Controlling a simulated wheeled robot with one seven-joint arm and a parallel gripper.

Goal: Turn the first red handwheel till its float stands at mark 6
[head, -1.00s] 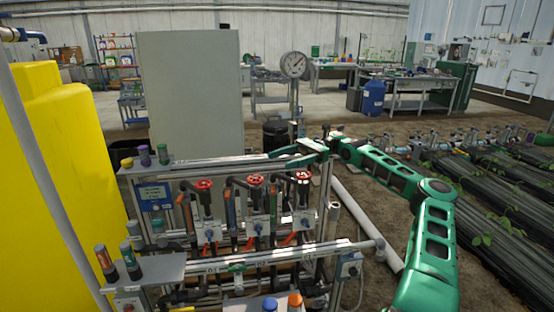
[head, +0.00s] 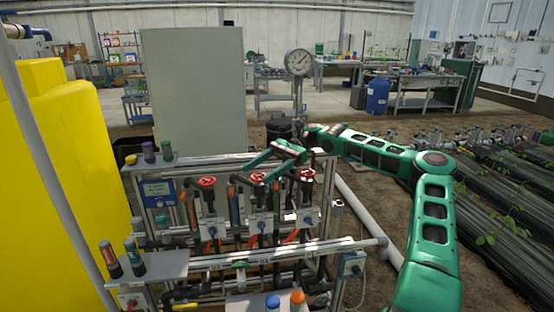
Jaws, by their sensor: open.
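Three red handwheels stand in a row on the skid: the left one (head: 207,182), the middle one (head: 258,178) and the right one (head: 306,173). If counted from the left, the first is the left one. Upright tubes stand beside them, one (head: 192,210) left of the left wheel; floats and marks are too small to read. My green gripper (head: 257,173) is open and empty, its fingers pointing left and down. In the picture they overlap the middle wheel and partly hide it; I cannot tell whether they touch it. The left wheel is clear of the fingers.
A top rail (head: 225,158) runs behind the wheels. A lower rail (head: 310,250) crosses in front. Coloured bottles (head: 150,152) stand on the left shelf. A yellow tank (head: 50,190) fills the left side, and a grey cabinet (head: 195,90) stands behind.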

